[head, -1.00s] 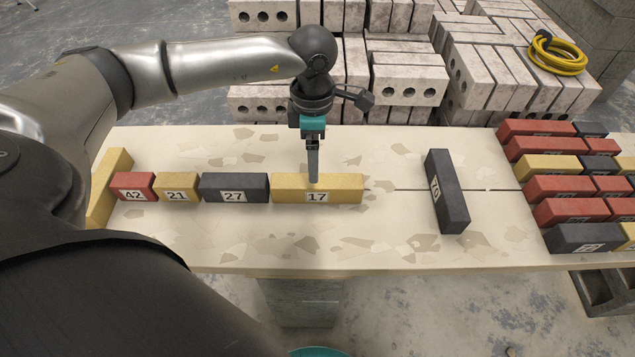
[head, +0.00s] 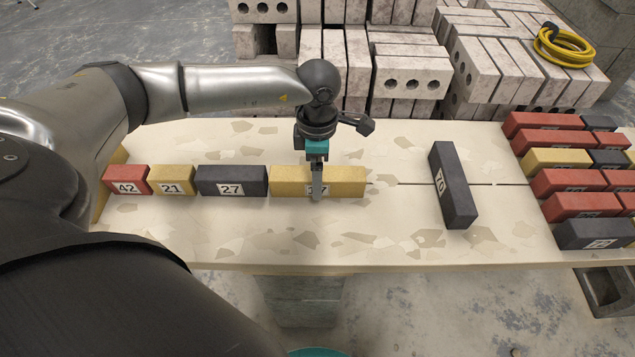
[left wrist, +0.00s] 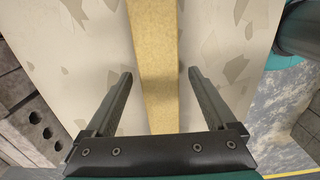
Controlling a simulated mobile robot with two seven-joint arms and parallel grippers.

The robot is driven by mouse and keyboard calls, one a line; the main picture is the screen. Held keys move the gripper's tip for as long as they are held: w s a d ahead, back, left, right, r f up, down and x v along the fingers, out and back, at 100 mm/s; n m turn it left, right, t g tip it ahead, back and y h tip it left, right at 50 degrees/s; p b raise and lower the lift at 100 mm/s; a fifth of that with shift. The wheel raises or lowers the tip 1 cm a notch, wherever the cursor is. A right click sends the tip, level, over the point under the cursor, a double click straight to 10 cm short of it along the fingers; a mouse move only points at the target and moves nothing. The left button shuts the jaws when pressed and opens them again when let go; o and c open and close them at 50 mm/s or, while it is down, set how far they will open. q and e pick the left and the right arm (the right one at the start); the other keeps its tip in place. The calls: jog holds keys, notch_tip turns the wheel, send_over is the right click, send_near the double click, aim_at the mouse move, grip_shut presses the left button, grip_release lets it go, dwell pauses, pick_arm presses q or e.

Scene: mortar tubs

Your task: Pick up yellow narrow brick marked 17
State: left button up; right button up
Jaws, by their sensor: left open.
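The yellow narrow brick marked 17 (head: 289,182) lies on the pale tabletop at the right end of a row, its label partly hidden by my finger. My left gripper (head: 317,192) points down at this brick, with a finger in front of its near face. In the left wrist view the open fingers (left wrist: 161,73) stand on either side of the yellow brick (left wrist: 155,38), with gaps on both sides. My right gripper is not in view.
Left of it in the row are a dark brick 27 (head: 231,187), a yellow brick 21 (head: 170,188) and a red brick 42 (head: 127,188). A dark brick 70 (head: 457,190) lies to the right. Several stacked bricks (head: 566,181) fill the right end. The front tabletop is clear.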

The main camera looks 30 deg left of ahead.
pick_arm(q)
jog(key=shift+f, duration=0.35)
jog(key=shift+c, duration=0.3)
grip_shut()
jog(key=shift+r, duration=0.1)
dwell(0.5)
